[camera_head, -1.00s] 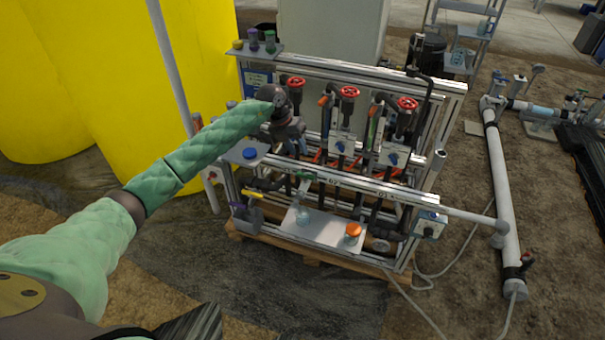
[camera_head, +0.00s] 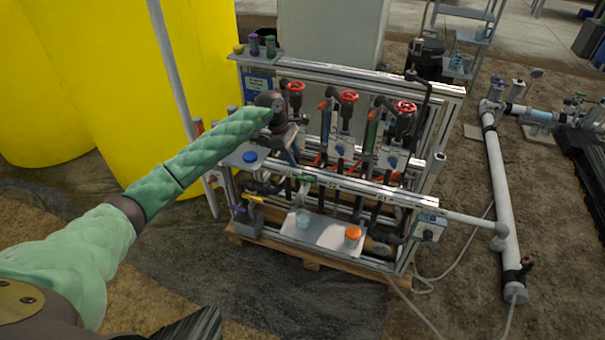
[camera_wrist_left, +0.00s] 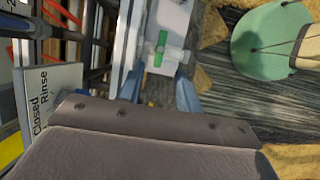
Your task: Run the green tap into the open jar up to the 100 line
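The green tap (camera_head: 304,179) sits on the skid's front rail. Its green handle shows in the left wrist view (camera_wrist_left: 161,45), between and beyond my fingertips. The open jar (camera_head: 303,218), clear with a pale bluish tint, stands on the white tray (camera_head: 325,236) below the tap. Its 100 line and liquid level are too small to read. My left gripper (camera_head: 288,150) hangs above and left of the tap. In the left wrist view its two blue-grey fingers (camera_wrist_left: 159,92) are apart with nothing held between them. My right gripper is out of view.
An orange-lidded jar (camera_head: 352,234) stands right of the open jar. A blue lid (camera_head: 249,157) lies on a small grey shelf at the left. Red valve wheels (camera_head: 348,96) and pipes rise behind the front rail.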

